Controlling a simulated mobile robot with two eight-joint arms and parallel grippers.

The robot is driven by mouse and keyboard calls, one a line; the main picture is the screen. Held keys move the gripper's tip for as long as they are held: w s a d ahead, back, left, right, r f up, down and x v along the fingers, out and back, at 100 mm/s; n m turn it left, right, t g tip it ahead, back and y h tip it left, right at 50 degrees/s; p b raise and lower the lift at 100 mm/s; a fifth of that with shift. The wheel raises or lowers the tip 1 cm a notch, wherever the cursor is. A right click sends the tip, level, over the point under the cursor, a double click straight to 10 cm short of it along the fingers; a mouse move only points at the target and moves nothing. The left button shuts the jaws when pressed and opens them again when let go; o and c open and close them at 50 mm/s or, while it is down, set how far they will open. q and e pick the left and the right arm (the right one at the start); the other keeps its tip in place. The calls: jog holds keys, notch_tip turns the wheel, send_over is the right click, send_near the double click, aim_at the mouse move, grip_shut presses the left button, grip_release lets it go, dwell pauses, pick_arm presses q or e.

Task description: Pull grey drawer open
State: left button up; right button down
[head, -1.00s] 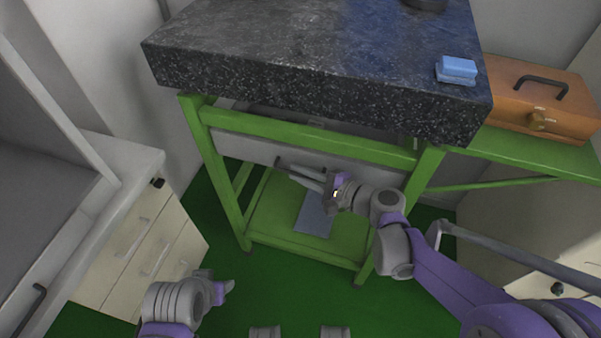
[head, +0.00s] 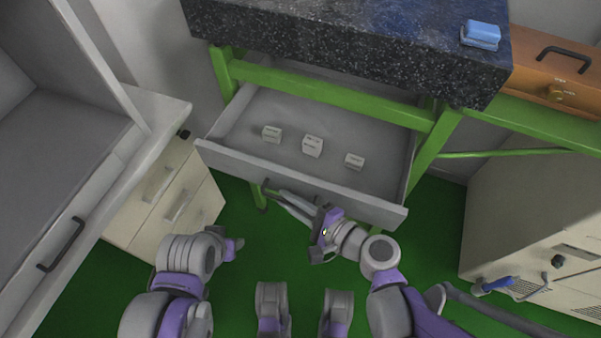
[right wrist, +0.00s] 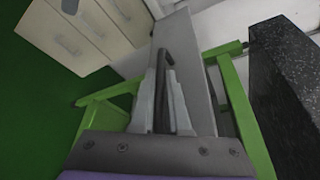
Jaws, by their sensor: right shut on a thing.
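The grey drawer (head: 300,172) is pulled out from under the dark stone slab in the head view. Its inside shows, with three small white boxes in it, one of them in the middle (head: 313,146). My right gripper (head: 275,194) is at the drawer front, shut on the dark drawer handle (head: 268,187). In the right wrist view the fingers close around the handle (right wrist: 164,65), and the drawer front (right wrist: 184,50) runs beside them. My left gripper (head: 236,244) is low at the left, away from the drawer; its jaw opening is too small to tell.
The speckled stone slab (head: 350,45) rests on a green frame (head: 320,92). A blue block (head: 481,34) lies on the slab. An orange case (head: 553,75) stands at the right. Beige drawers (head: 165,205) stand at the left and a beige cabinet (head: 530,220) at the right.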

pick_arm(q)
jog(key=shift+r, duration=0.3)
pick_arm(e)
jog(key=shift+s+a, duration=0.25)
jog(key=shift+s, duration=0.6)
jog(key=shift+s+a, duration=0.3)
jog(key=shift+s, duration=0.5)
jog(key=shift+s+a, duration=0.25)
jog(key=shift+s, duration=0.6)
jog(key=c, duration=0.9)
grip_release()
pick_arm(q)
jog(key=shift+s+d, duration=0.1)
